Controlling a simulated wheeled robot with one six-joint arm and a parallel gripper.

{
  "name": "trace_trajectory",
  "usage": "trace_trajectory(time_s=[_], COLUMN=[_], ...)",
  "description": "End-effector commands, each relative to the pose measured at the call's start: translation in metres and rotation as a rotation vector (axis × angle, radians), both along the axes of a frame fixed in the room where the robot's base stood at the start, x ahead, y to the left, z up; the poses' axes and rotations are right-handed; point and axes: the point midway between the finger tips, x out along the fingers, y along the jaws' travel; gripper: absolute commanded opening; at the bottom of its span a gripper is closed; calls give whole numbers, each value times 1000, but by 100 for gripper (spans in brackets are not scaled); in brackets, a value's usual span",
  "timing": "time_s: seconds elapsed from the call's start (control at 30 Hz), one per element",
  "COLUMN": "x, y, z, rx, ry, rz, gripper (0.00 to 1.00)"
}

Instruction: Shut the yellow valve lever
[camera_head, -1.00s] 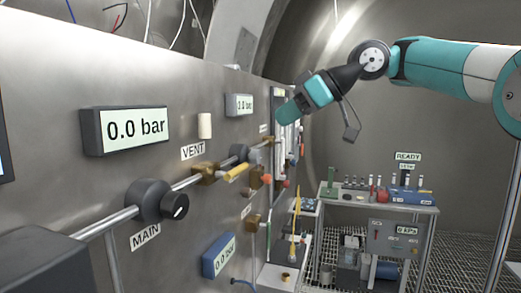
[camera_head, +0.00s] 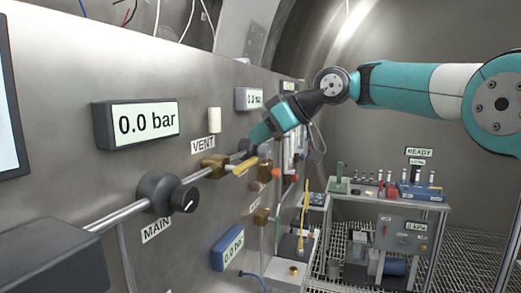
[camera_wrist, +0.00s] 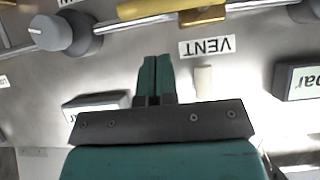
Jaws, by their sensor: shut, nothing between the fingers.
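The yellow valve lever (camera_head: 245,166) sticks out from a brass valve body (camera_head: 214,166) on the horizontal pipe, below the VENT label (camera_head: 203,148). In the wrist view, which is upside down, the lever (camera_wrist: 150,7) runs along the top edge, partly cut off, beside the brass body (camera_wrist: 203,15). My gripper (camera_head: 260,135) is near the panel, above and a little right of the lever in the head view. Its teal fingers (camera_wrist: 155,62) are together and empty, pointing toward the pipe. A gap shows between fingertips and lever in the wrist view.
A dark round MAIN knob (camera_head: 168,193) sits left on the same pipe. A white peg (camera_head: 214,120) stands out above VENT. Pressure displays (camera_head: 135,123) project from the panel. A bench (camera_head: 385,196) with instruments stands at back right.

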Motion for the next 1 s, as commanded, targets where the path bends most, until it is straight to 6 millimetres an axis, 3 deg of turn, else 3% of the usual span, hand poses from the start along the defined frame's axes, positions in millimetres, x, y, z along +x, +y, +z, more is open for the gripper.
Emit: trace_trajectory(time_s=[0.1, 0.3, 0.73, 1.0], x=[0, 1, 1, -11], y=[2, 5, 3, 6], z=[-20, -35, -37, -40], rx=[-1, -1, 1, 24], ry=[4, 1, 2, 64], rz=[0, 2, 1, 4], gripper=[0, 0, 0, 0])
